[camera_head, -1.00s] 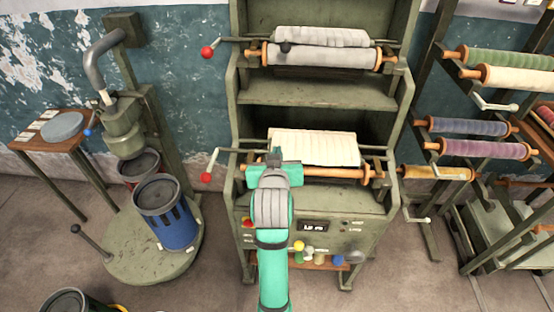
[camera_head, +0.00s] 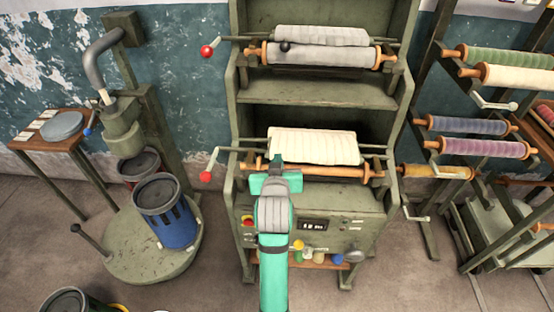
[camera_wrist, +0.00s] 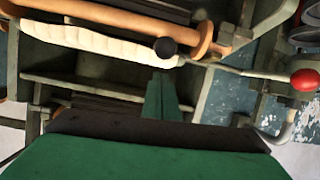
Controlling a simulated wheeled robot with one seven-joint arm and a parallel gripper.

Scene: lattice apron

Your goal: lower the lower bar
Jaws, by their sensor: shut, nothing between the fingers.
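The lower bar (camera_head: 238,150) is a thin metal rod ending at the left in a lever with a red ball (camera_head: 206,177). It runs along the lower cream roll (camera_head: 313,145), above a wooden roller (camera_head: 338,171). My gripper (camera_head: 278,160) is in front of the left part of that roller. In the wrist view, the shut, empty green fingers (camera_wrist: 163,92) are close to a black knob (camera_wrist: 165,46) beside the cream roll; I cannot tell whether they touch. The lever's red ball (camera_wrist: 303,81) is at the right. My arm hides part of the roller in the head view.
The upper grey roll (camera_head: 325,55) has its own lever with a red ball (camera_head: 207,52). A control panel (camera_head: 312,225) is below my gripper. A blue bin (camera_head: 168,220) and a press stand at the left, a rack of coloured rolls (camera_head: 485,147) at the right.

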